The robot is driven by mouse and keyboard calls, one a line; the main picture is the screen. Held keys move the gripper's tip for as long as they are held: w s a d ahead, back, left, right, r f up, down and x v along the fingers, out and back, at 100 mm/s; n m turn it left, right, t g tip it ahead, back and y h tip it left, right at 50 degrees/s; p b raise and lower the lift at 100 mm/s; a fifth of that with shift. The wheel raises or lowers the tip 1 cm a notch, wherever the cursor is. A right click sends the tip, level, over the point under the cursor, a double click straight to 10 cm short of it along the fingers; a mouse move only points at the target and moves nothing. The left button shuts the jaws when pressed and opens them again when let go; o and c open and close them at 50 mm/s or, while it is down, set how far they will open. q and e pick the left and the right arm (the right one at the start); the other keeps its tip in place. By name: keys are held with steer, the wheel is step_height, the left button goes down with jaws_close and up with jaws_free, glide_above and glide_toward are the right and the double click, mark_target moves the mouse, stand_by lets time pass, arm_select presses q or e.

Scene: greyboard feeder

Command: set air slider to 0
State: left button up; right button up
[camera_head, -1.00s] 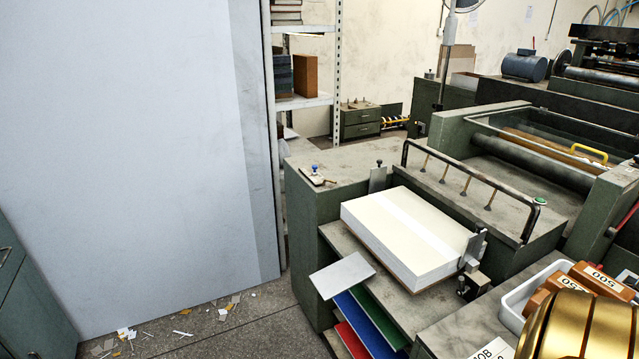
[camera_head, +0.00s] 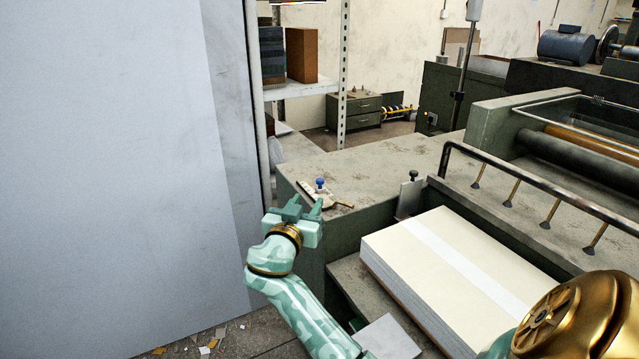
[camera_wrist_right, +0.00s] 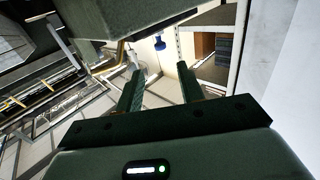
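The air slider is a small pale plate (camera_head: 306,190) with a blue knob (camera_head: 320,185), near the left corner of the grey feeder top (camera_head: 385,165). Its scale marks are too small to read. My right gripper (camera_head: 303,206) is just in front of and below the slider, apart from the knob, with its fingers spread and nothing between them. In the right wrist view the blue knob (camera_wrist_right: 158,43) shows beyond the gap between the open fingertips (camera_wrist_right: 159,80). My left gripper is out of view.
A stack of white board (camera_head: 450,265) lies right of my right arm. A small upright metal plate with a dark knob (camera_head: 411,194) stands behind it. A black rail (camera_head: 540,180) crosses the right side. A large pale panel (camera_head: 110,180) fills the left.

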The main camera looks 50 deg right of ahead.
mark_target(319, 184)
steer(key=b+x, duration=0.1)
steer(key=x, duration=0.4)
steer(key=b+x, duration=0.1)
steer(key=x, duration=0.5)
steer(key=shift+w+f, duration=0.15)
steer(key=shift+f, duration=0.1)
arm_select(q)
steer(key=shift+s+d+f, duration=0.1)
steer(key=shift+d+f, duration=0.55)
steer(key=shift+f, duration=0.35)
arm_select(e)
steer(key=shift+d+r, duration=0.1)
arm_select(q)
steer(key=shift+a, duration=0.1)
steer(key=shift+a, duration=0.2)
arm_select(e)
jaws_close()
